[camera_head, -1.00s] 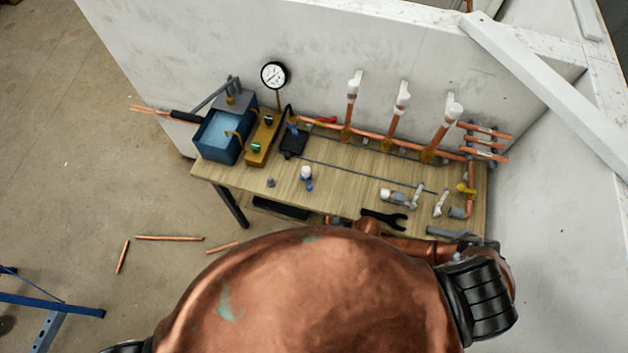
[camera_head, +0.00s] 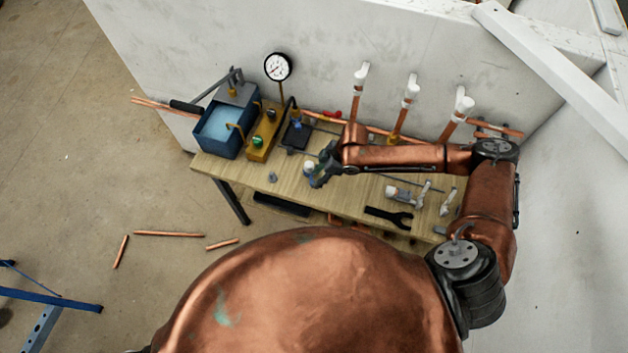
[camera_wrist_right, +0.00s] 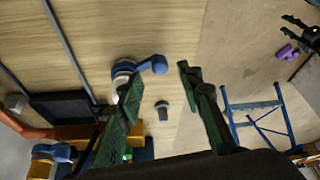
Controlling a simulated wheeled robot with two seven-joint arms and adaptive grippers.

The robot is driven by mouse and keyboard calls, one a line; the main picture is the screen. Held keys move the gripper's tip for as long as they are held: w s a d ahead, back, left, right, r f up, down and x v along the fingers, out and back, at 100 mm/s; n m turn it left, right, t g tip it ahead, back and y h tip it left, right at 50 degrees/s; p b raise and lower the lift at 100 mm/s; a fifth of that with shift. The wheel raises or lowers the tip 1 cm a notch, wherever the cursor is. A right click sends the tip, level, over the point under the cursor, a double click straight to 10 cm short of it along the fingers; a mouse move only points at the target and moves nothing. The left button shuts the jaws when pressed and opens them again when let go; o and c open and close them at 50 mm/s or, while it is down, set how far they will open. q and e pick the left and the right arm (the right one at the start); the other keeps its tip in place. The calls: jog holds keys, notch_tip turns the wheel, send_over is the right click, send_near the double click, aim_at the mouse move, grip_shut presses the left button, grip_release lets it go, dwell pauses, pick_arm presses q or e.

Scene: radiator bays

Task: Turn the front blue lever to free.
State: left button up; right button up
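The front blue lever (camera_wrist_right: 150,66) with its round white cap (camera_wrist_right: 123,68) stands on the wooden bench. In the head view its cap (camera_head: 308,167) shows just left of my right gripper (camera_head: 322,170), which partly covers the blue. In the right wrist view my right gripper (camera_wrist_right: 160,82) has its two dark green fingers spread apart. The lever shows in and beyond the gap, nearer the left finger, which overlaps the cap's edge. I cannot tell whether it touches. A second blue lever (camera_head: 296,124) sits farther back on a black block. I cannot make out my left gripper surely.
A blue water box (camera_head: 218,133), a yellow block (camera_head: 262,140) and a gauge (camera_head: 278,67) stand at left. White-capped copper pipes (camera_head: 411,88) rise behind my right arm. A black wrench (camera_head: 388,216) lies in front. A small grey piece (camera_wrist_right: 162,108) lies near the lever.

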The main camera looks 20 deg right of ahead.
aim_at(313, 182)
jog(key=shift+x, duration=1.8)
jog(key=shift+c, duration=0.7)
grip_shut()
